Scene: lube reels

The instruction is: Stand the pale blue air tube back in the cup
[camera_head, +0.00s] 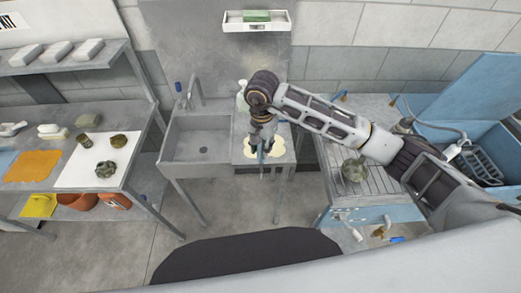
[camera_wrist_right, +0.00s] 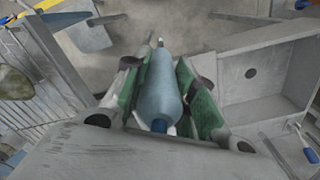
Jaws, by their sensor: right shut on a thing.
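My right gripper (camera_head: 263,150) reaches in from the right and hangs over the drainboard beside the sink. In the right wrist view its green-padded fingers (camera_wrist_right: 160,100) are shut on the pale blue air tube (camera_wrist_right: 162,85), one on each side. The tube has a rounded, tapering body, a darker blue end close to the camera and a thin tip pointing away. In the head view the gripper hides most of it. I cannot make out the cup in either view. My left gripper is not in view.
The sink basin (camera_head: 200,146) is empty, left of my gripper. A pale yellow patch (camera_head: 281,147) lies on the drainboard below it. A white bottle (camera_head: 241,98) stands behind. A ribbed bench (camera_head: 377,184) is on the right, a shelf table (camera_head: 135,150) on the left.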

